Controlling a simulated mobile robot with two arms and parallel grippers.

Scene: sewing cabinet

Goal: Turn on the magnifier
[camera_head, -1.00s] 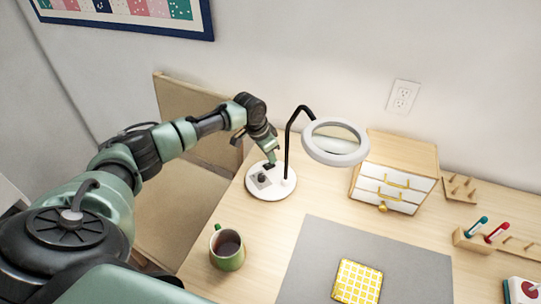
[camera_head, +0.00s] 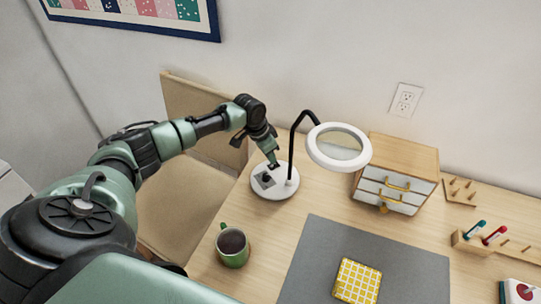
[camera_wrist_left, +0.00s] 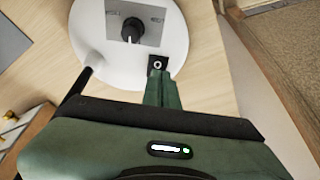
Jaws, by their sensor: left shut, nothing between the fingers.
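The magnifier has a white ring head (camera_head: 339,147) on a black bent arm and a round white base (camera_head: 272,193) on the table. A grey plate with a black knob (camera_head: 267,179) is on the base. The left wrist view shows the knob (camera_wrist_left: 131,30) with a light pointer mark, on the grey plate. My left gripper (camera_head: 274,163) is shut and empty, pointing down over the back part of the base. My right gripper is out of view.
A green mug (camera_head: 232,246) with dark liquid stands at the table's left edge. A grey mat (camera_head: 330,229) carries a yellow checked cloth square (camera_head: 357,281). Pen holder (camera_head: 478,241) and pegs are at right.

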